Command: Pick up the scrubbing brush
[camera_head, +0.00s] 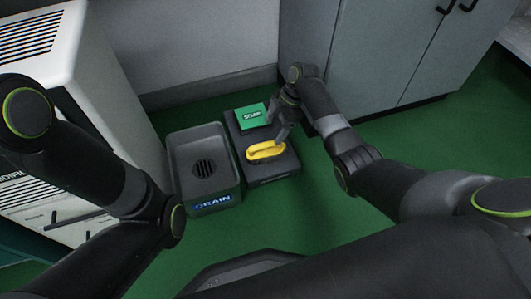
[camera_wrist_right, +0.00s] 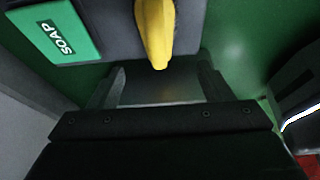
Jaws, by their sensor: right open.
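The scrubbing brush is a yellow, handled shape (camera_head: 265,151) lying on the front part of a dark grey stand (camera_head: 267,173). In the right wrist view the yellow brush (camera_wrist_right: 156,30) shows at the top centre, its end pointing towards the gap between the fingers. My right gripper (camera_head: 277,122) is open and empty, just behind and above the brush in the head view. Its two fingers (camera_wrist_right: 162,84) stand apart in the wrist view, with nothing between them. The brush's bristles are hidden. My left arm comes in from the left, but its gripper is out of view.
A green soap box (camera_head: 252,116) lies on the back of the stand, close to my right gripper. A grey drain basin (camera_head: 223,186) stands left of the stand. A white cabinet (camera_head: 110,110) is at left and grey cupboards (camera_head: 380,55) behind. Green floor (camera_head: 325,205) is clear to the right.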

